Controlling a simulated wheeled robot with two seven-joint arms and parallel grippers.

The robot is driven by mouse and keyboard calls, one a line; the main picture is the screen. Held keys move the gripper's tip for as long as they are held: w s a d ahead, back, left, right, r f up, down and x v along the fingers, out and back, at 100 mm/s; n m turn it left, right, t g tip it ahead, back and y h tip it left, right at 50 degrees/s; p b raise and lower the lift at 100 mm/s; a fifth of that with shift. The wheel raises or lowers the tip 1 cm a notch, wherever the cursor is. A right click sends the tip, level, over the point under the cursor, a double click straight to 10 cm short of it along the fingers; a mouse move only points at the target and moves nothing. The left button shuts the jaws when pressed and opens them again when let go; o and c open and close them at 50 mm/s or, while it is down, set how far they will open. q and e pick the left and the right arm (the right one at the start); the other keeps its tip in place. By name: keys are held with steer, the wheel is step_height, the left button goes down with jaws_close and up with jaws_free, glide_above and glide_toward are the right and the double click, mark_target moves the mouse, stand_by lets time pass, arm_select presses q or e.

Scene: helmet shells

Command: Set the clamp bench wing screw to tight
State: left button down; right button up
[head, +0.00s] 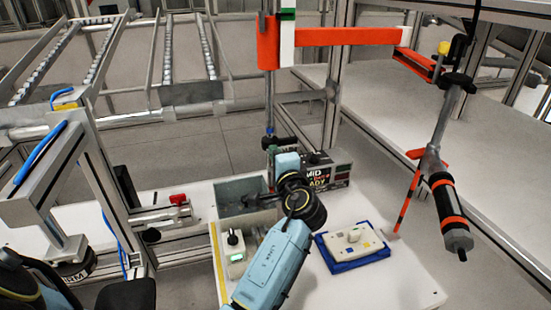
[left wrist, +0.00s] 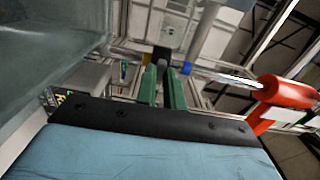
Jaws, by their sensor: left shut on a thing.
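The clamp bench's upright silver post (head: 269,95) carries a blue collar with a small black wing screw (head: 270,142) just below it. In the left wrist view the black wing screw (left wrist: 161,56) is at the tips of my left gripper (left wrist: 164,84), next to the blue collar (left wrist: 187,68). The gripper's green fingers are shut on it. In the head view my blue arm comes up from the bottom, and its wrist hides most of the fingers. I cannot tell how far the screw is turned. My right gripper is not in view.
An orange bracket (head: 340,37) reaches right from the post's top. A hanging tool (head: 447,210) is at the right.

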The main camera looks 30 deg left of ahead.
arm_select(q)
steer(key=shift+r, duration=0.1)
steer(key=c, duration=1.6)
jaws_free()
steer(key=shift+o, duration=0.5)
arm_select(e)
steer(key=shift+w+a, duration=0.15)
arm_select(q)
steer(key=shift+d, duration=0.1)
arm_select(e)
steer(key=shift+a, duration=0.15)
arm_select(q)
steer(key=v, duration=1.3)
steer(key=shift+s, duration=0.1)
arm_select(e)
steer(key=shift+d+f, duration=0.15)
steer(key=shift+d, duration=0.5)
